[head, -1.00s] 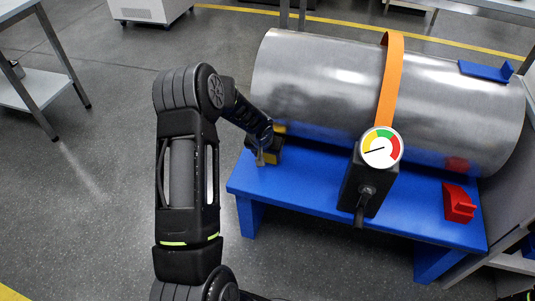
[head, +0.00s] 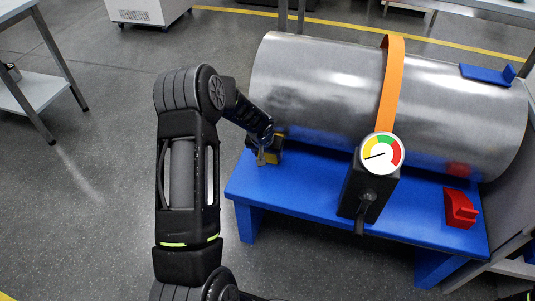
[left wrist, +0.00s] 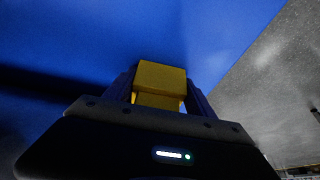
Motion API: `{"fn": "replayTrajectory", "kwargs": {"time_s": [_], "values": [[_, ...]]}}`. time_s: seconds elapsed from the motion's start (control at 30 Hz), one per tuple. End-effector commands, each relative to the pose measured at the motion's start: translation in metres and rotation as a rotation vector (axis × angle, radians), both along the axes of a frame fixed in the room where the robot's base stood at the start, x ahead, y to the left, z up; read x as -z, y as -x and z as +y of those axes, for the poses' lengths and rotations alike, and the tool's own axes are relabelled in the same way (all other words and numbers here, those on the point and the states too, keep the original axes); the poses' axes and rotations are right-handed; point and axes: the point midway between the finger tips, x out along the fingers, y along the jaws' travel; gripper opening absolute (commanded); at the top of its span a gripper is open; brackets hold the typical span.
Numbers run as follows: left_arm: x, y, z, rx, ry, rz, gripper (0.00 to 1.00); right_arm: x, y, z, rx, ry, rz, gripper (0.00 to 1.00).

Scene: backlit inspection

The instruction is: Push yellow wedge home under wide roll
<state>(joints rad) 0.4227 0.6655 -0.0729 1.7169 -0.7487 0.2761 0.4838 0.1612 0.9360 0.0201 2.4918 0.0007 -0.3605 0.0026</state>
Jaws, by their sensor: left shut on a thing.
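The wide roll (head: 320,85), a large shiny metal cylinder, lies on its side on a blue bench (head: 300,190). The yellow wedge (head: 275,155) is at the roll's lower left front on the bench, mostly hidden by my gripper. In the left wrist view the yellow wedge (left wrist: 160,76) sits between the fingers over the blue surface. My left gripper (head: 266,155) is shut on it. Whether the wedge touches the roll is hidden. My right gripper is not in view.
An orange strap (head: 391,85) runs over the roll. A black box with a dial gauge (head: 381,152) stands at the bench's front middle. A red wedge (head: 460,207) sits at the right. A blue bracket (head: 487,73) rests on the roll. The bench is bare between gripper and gauge.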

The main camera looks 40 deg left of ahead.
Motion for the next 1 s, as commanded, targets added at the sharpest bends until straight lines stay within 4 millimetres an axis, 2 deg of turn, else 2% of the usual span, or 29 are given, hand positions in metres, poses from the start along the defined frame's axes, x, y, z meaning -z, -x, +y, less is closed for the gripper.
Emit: {"fn": "replayTrajectory", "kwargs": {"time_s": [0.17,0.2,0.5,0.8,1.0], "values": [[-0.001,-0.003,0.001,-0.001,-0.001,-0.008,0.07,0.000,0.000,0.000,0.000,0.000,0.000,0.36],[-0.002,-0.003,0.001,-0.001,-0.001,-0.008,0.66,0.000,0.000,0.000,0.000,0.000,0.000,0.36],[-0.001,-0.002,0.001,-0.001,0.000,-0.005,0.89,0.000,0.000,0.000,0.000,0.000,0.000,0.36],[-0.003,-0.001,0.000,-0.001,0.000,-0.005,0.89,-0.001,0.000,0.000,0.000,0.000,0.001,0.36],[-0.023,0.005,-0.002,-0.001,-0.001,-0.006,0.89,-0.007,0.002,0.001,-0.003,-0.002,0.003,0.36]]}}
